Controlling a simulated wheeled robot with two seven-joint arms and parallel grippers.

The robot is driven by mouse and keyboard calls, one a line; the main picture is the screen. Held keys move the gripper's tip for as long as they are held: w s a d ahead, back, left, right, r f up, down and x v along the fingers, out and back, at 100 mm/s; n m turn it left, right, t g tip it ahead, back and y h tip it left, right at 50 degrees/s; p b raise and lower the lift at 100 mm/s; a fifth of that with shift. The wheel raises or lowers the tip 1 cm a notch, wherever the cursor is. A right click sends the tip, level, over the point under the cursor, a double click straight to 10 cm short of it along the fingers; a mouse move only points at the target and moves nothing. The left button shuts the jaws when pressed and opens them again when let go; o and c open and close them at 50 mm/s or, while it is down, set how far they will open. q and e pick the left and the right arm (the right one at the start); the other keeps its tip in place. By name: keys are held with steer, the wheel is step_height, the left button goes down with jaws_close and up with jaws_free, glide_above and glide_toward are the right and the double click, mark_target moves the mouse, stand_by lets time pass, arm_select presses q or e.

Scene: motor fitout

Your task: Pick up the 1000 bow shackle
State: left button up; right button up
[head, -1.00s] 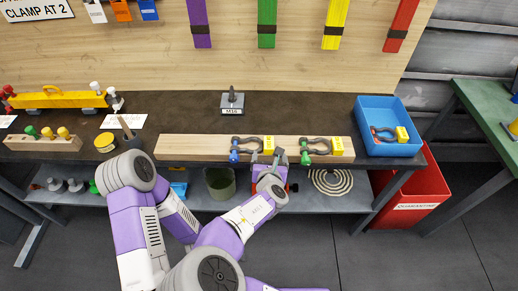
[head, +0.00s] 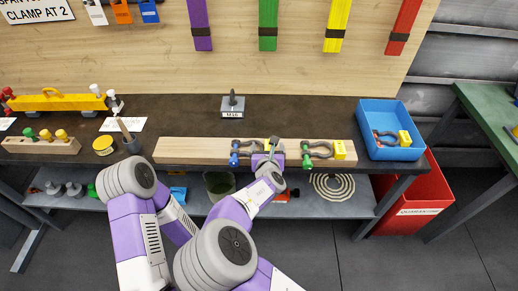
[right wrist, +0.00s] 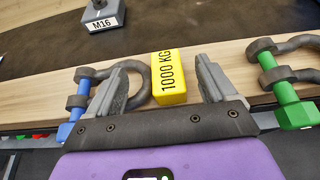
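The 1000 bow shackle (head: 240,149) has a blue pin and a grey bow and lies on the wooden beam (head: 190,148). In the right wrist view its bow (right wrist: 138,88) reaches to a yellow tag (right wrist: 169,77) reading "1000 KG". My right gripper (right wrist: 157,80) is open, with its fingers either side of the tag. The left finger overlaps the bow in the picture; contact cannot be told. In the head view the right gripper (head: 268,158) partly hides the tag. My left gripper is not in view.
A green-pin shackle (head: 315,151) with a yellow tag lies close right on the beam. A blue bin (head: 388,153) holds another tagged shackle. An M16 block (head: 233,105) stands behind. A red bin (head: 418,200) stands below right.

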steer(key=shift+s+f, duration=0.1)
jaws_close()
stand_by(0.5)
